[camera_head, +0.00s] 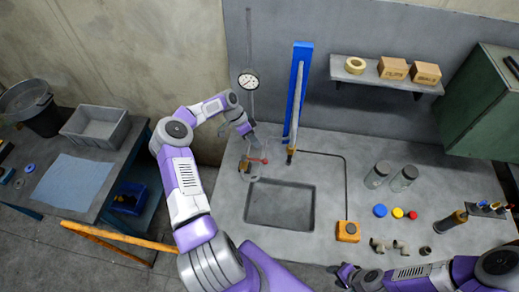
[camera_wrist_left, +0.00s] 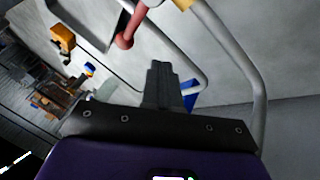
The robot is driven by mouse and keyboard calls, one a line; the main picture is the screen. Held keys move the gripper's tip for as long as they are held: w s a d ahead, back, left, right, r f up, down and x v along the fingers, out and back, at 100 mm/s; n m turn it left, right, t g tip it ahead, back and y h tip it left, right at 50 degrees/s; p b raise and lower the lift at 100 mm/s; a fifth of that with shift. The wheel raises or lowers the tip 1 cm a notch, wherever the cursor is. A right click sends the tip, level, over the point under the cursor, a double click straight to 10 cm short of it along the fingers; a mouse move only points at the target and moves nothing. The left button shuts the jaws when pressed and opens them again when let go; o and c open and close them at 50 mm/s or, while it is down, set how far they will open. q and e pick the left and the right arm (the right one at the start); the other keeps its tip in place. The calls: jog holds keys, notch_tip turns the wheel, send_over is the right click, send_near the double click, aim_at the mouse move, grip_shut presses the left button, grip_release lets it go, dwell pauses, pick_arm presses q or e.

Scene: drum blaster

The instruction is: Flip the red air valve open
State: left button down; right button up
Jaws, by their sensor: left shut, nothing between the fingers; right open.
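The red air valve (camera_head: 262,160) is a small red lever near the left edge of the grey bench, close to the wall pipe. In the left wrist view the red lever with its rounded end (camera_wrist_left: 127,32) shows at the top, beyond and left of my fingertips. My left gripper (camera_head: 251,138) is just above and behind the lever in the head view. Its fingers are shut and empty, also in the left wrist view (camera_wrist_left: 160,68), and look apart from the lever. My right gripper (camera_head: 343,272) is open, low at the bench's front edge.
A pressure gauge (camera_head: 248,82) is on the wall pipe. A blue upright post (camera_head: 300,80) stands right of the valve. A recessed basin (camera_head: 281,205) lies in front. An orange box (camera_head: 348,231), jars and coloured caps occupy the bench's right side.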

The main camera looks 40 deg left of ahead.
aim_at(255, 160)
pick_arm(q)
jog(key=shift+s+d+f+p, duration=0.2)
jog(key=shift+s+d, duration=0.1)
jog(key=shift+d, duration=0.35)
jog(key=shift+s+d+f+p, duration=0.15)
jog(key=shift+s+d, duration=0.15)
jog(key=shift+d, duration=0.3)
jog(key=shift+s+d+f+p, duration=0.2)
jog(key=shift+s+d, duration=0.1)
jog(key=shift+d, duration=0.35)
pick_arm(e)
jog(key=shift+r, duration=0.65)
pick_arm(q)
jog(key=shift+s, duration=0.1)
pick_arm(e)
jog(key=shift+s+d, duration=0.1)
